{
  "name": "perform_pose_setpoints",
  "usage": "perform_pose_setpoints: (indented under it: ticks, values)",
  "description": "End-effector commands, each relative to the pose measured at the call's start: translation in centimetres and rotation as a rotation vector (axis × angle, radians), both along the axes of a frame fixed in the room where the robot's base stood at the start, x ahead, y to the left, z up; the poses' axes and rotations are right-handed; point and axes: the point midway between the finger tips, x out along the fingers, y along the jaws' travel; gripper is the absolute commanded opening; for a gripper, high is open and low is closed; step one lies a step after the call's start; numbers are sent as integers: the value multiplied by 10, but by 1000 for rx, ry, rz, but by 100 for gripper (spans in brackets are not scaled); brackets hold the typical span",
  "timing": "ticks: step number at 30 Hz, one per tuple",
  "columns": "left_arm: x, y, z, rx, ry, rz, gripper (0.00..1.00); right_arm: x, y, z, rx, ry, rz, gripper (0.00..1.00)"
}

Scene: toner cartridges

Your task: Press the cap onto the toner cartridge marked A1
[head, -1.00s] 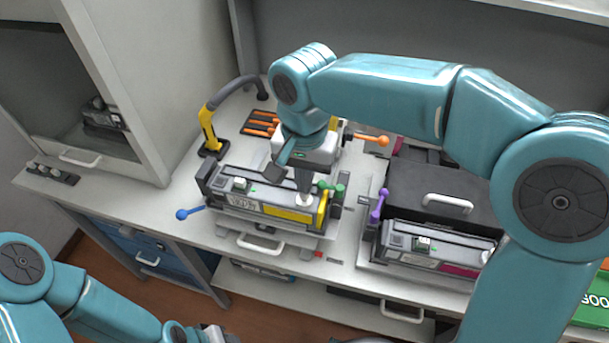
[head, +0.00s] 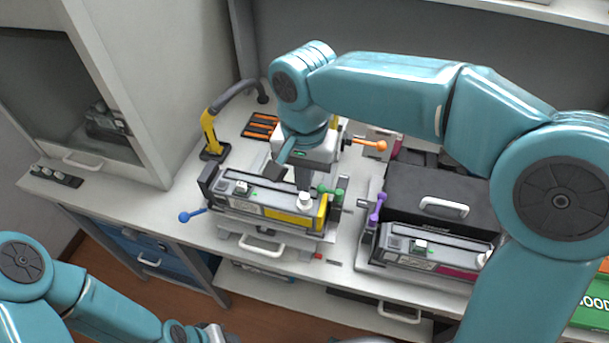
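A dark grey toner cartridge with a yellow panel (head: 285,217) lies in a cradle at the middle of the bench. Its white label is too small to read, so I cannot confirm A1. A white cap (head: 304,202) stands upright near its right end; I cannot tell how deeply it is seated. My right gripper (head: 304,184) points down directly above the cap, its fingertips at or very near its top. The fingers overlap in this view, so their gap is hidden. My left gripper (head: 214,333) is low at the bottom edge, partly cut off, away from the cartridge.
A second cartridge with a magenta panel (head: 436,254) lies to the right, before a black box with a white handle (head: 445,207). Blue (head: 184,217), green (head: 338,194), purple (head: 377,207) and orange (head: 381,146) levers stick out nearby. A yellow-and-grey curved arm (head: 208,132) stands behind left.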

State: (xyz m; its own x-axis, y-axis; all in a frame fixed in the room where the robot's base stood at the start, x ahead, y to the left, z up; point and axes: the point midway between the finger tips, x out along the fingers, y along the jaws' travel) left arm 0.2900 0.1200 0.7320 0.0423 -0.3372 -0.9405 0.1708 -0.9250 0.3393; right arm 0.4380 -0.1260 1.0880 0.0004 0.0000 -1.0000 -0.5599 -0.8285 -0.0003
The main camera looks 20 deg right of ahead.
Motion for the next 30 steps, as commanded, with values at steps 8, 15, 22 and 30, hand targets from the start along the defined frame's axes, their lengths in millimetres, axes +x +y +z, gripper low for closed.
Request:
perform_pose_setpoints:
  ticks: [8, 15, 22, 30]
  values:
    - [0, 0, 23, 0, 0, 0, 38, 0, 0, 26, 1, -1, 0, 0]
    - [0, 0, 40, 0, 0, 0, 38, 0, 0, 44, 0, 0, 0, 0]
    - [0, 0, 41, 0, 0, 0, 38, 0, 0, 46, 0, 0, 0, 0]
    - [0, 0, 41, 0, 0, 0, 38, 0, 0, 46, 0, 0, 0, 0]
